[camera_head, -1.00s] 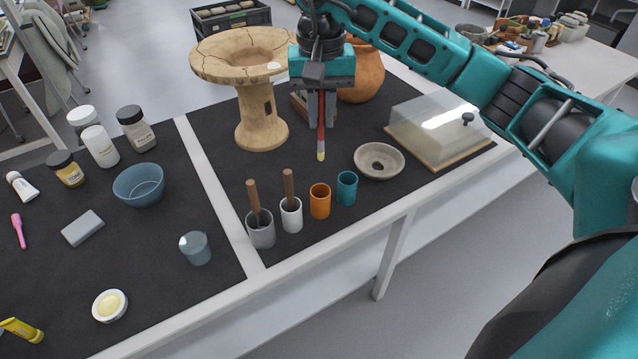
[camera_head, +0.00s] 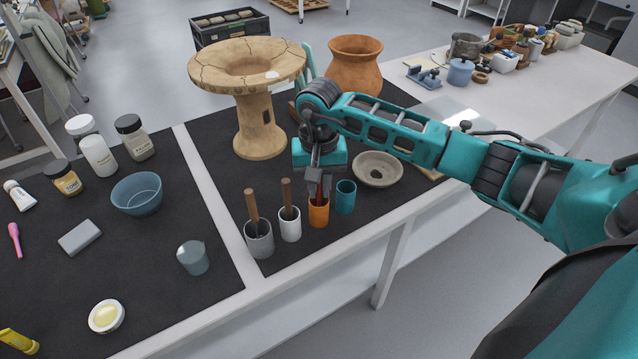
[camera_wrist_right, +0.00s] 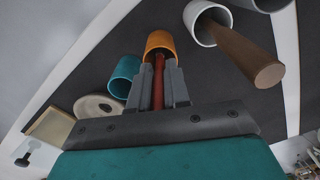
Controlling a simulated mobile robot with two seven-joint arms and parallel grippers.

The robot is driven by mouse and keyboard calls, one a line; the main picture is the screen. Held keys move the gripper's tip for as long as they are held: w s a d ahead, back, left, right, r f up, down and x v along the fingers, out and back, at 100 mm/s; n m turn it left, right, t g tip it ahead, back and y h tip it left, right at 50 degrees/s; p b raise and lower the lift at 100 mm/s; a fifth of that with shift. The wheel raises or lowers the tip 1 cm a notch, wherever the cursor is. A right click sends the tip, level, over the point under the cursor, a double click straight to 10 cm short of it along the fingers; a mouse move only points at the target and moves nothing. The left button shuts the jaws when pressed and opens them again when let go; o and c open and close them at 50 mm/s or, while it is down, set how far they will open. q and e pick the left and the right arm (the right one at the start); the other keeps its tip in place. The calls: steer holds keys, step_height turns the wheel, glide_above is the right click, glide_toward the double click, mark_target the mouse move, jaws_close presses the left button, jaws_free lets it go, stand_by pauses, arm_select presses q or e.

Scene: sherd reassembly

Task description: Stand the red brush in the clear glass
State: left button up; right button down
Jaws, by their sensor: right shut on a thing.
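My right gripper (camera_head: 319,184) is shut on the red brush (camera_wrist_right: 158,82) and points down just above the orange cup (camera_head: 318,213). In the right wrist view the brush runs from between the fingers to the mouth of the orange cup (camera_wrist_right: 161,42). Its pale tip is hidden and appears to be inside that cup. The clear glass (camera_head: 193,258), a bluish see-through tumbler, stands upright and looks empty on the left mat, apart from the gripper. My left gripper is not in view.
A teal cup (camera_head: 345,197) stands right of the orange one. A white cup (camera_head: 290,226) and a grey cup (camera_head: 259,241), each with a wooden-handled tool, stand left. A pale ring-shaped dish (camera_head: 378,169) and a tall cracked stand (camera_head: 259,130) are close by. A light strip (camera_head: 213,190) divides the mats.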

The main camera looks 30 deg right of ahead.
steer(key=shift+f, duration=0.15)
steer(key=c, duration=1.1)
jaws_free()
step_height(320, 180, up, 12)
steer(key=shift+r, duration=0.25)
